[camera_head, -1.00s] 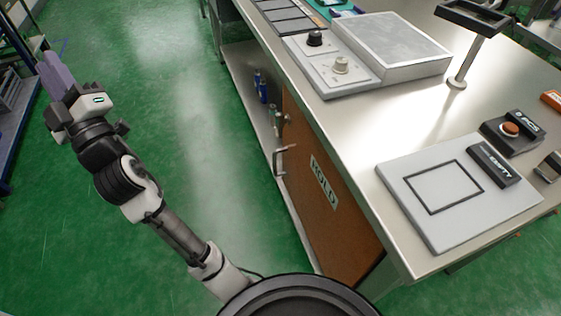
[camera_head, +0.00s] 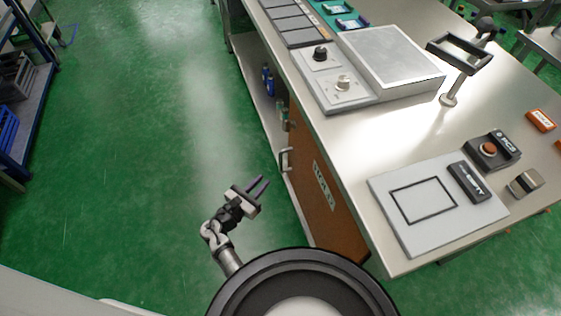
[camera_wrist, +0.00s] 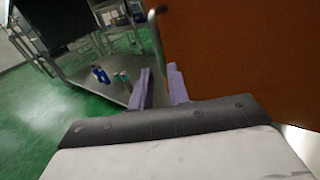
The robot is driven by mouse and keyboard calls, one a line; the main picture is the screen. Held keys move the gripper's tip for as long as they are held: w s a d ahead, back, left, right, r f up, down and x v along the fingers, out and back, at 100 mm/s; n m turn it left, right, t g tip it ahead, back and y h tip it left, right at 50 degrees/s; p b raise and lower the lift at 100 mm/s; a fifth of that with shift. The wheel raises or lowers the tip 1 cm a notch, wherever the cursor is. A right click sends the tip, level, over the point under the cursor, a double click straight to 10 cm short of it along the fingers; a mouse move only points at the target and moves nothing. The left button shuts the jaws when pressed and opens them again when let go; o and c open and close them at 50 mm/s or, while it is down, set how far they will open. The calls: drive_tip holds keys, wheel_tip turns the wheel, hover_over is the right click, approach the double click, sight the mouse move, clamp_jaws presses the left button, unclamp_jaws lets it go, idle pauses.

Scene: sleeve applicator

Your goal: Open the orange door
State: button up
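The orange door (camera_head: 322,200) is on the side of the steel workbench, below its top, and bears a pale label. It looks shut. Its metal handle (camera_head: 284,160) stands out near the door's left edge. In the wrist view the door (camera_wrist: 240,50) fills the upper right, and the handle (camera_wrist: 157,42) rises just beyond my fingertips. My gripper (camera_head: 262,184) is in front of the door, a little left of and below the handle. Its two purple fingers (camera_wrist: 160,84) are apart with a gap between them.
The steel bench top (camera_head: 345,150) holds a grey panel (camera_head: 430,205), a dial box (camera_head: 337,85) and a stand (camera_head: 452,90). Blue bottles (camera_head: 267,78) stand on the open shelf left of the door. The green floor (camera_head: 150,130) is clear to the left.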

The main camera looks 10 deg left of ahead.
sight(281, 162)
drive_tip(key=b+x, duration=0.3)
drive_tip(key=x, duration=0.8)
clamp_jaws()
